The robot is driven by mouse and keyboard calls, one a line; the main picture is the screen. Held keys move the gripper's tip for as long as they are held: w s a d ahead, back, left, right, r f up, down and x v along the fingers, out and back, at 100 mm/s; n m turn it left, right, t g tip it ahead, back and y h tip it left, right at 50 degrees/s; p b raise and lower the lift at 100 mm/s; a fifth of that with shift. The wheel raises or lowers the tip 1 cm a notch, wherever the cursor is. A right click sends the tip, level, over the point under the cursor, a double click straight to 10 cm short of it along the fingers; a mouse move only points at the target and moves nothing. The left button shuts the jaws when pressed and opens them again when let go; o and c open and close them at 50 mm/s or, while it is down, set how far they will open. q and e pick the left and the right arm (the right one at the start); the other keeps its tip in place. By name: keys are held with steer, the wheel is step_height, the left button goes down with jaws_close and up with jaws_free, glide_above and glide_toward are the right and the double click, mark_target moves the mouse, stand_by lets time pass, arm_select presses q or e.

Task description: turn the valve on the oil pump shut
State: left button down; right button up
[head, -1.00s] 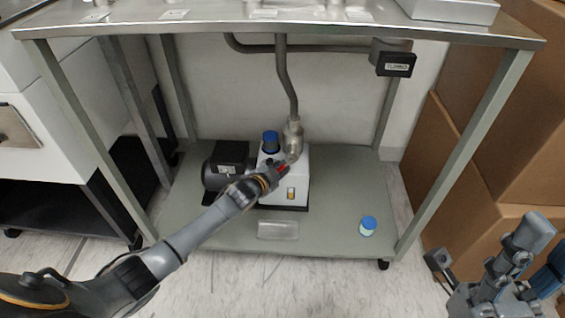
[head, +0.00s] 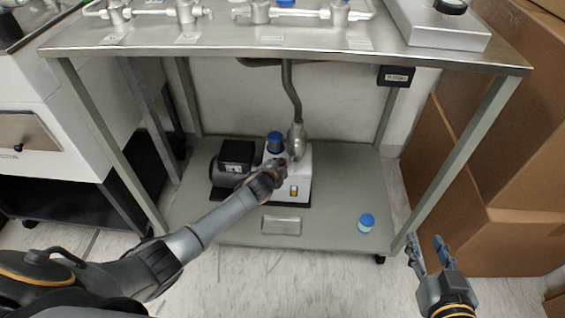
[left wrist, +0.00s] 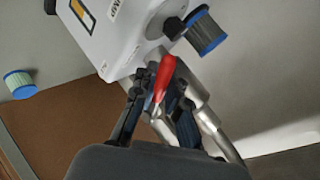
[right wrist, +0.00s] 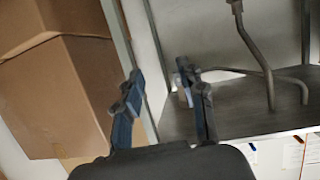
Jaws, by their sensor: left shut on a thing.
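The oil pump (head: 298,185) is a white box with a black motor (head: 232,165), standing on the lower shelf under the steel table. Its valve has a red handle, seen clearly in the left wrist view (left wrist: 165,72). My left gripper (head: 279,169) is at the pump's front; in the left wrist view its dark fingers (left wrist: 158,108) are shut around the lower part of the red handle. The gripper hides part of the valve in the head view. My right gripper (head: 427,246) is open and empty, right of the shelf; its spread fingers show in the right wrist view (right wrist: 163,90).
A metal pipe (head: 291,95) rises behind the pump. Table legs (head: 465,155) flank the opening; cardboard boxes (head: 500,215) stand at the right.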

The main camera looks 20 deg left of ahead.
arm_select(q)
steer(key=shift+s+r+m+g+y+p, duration=0.2)
steer(key=shift+r+m+g+y+p, duration=0.3)
steer(key=shift+p, duration=0.5)
steer(key=shift+a+r+m+y+p, duration=0.1)
steer(key=shift+r+m+y+p, duration=0.15)
steer(key=shift+m+y+p, duration=0.4)
steer(key=shift+s+y, duration=0.1)
steer(key=shift+y, duration=0.15)
arm_select(e)
steer(key=s+d+f+g+h, duration=0.1)
steer(key=s+d+f+g, duration=0.1)
steer(key=s+f+g, duration=0.2)
steer(key=s+d+f+g+h, duration=0.1)
steer(key=s+d+f+g, duration=0.2)
steer(key=s, duration=0.8)
step_height(320, 180, down, 2)
steer(key=g, duration=0.3)
steer(key=shift+d+f+m+h, duration=0.2)
steer(key=shift+f+m+h, duration=0.1)
steer(key=shift+h, duration=0.1)
arm_select(q)
steer(key=c, duration=1.4)
jaws_free()
steer(key=shift+r, duration=0.2)
arm_select(e)
steer(key=shift+s, duration=0.1)
steer(key=shift+r, duration=0.1)
